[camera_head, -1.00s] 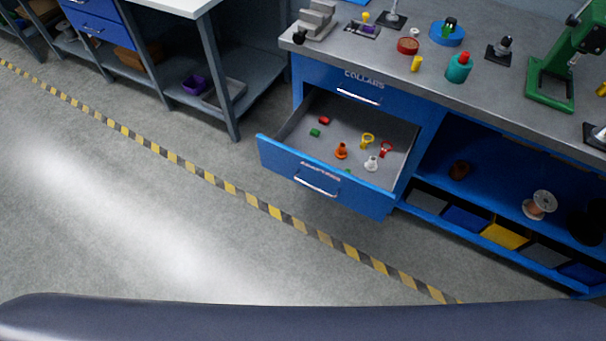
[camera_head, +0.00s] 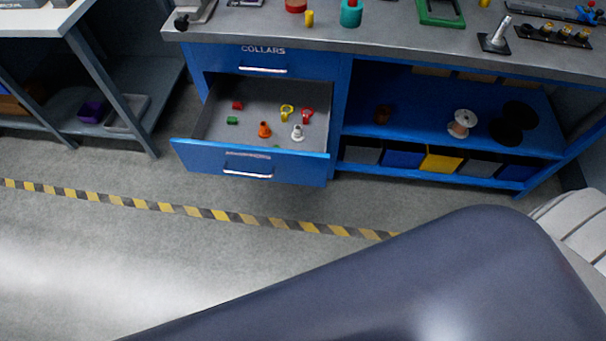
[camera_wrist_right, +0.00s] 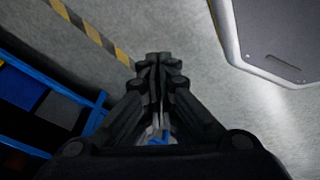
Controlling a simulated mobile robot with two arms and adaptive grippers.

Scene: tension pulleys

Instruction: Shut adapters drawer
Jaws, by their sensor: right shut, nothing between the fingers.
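The adapters drawer (camera_head: 205,158) is the lower blue drawer under the workbench, and it stands pulled out. Its front has a silver handle (camera_head: 248,170) and a label too small to read clearly now. Inside lie several small parts, among them an orange adapter (camera_head: 264,129), a white one (camera_head: 297,132) and a yellow ring (camera_head: 287,111). The collars drawer (camera_head: 220,62) above it is closed. My right gripper (camera_wrist_right: 158,62) is shut and empty in the right wrist view, over the floor and apart from the drawer. My left gripper is not in view.
The workbench top (camera_head: 400,38) carries several parts and tools. Open blue shelves (camera_head: 540,142) with spools and bins are right of the drawer. A grey table (camera_head: 140,130) stands at left. The floor (camera_head: 130,240) in front, crossed by a yellow-black tape line (camera_head: 220,214), is clear.

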